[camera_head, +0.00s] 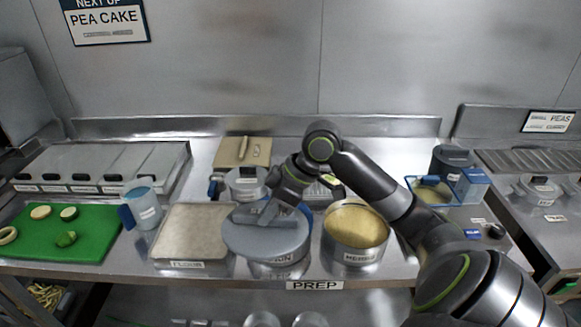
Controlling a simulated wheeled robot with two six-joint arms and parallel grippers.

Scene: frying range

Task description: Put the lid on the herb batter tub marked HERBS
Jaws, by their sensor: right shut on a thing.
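The herb batter tub (356,228) is a round metal tub marked HERBS, right of the middle of the counter. It is uncovered and pale yellow batter shows inside. A flat round blue-grey lid (265,241) is to its left, apart from the herb tub's opening. My right gripper (266,213) is shut on the lid at its top. The lid overlaps a second metal tub (281,269), whose label is partly hidden and ends in "IN". I cannot tell whether the lid touches that tub. My left gripper is not in view.
A flour tray (190,234) lies left of the lid, with a light blue jug (146,211) and a green board (88,247) further left. A lidded container (242,184) stands behind. A blue-rimmed tray (431,192) is at the right. My right arm crosses behind and right of the herb tub.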

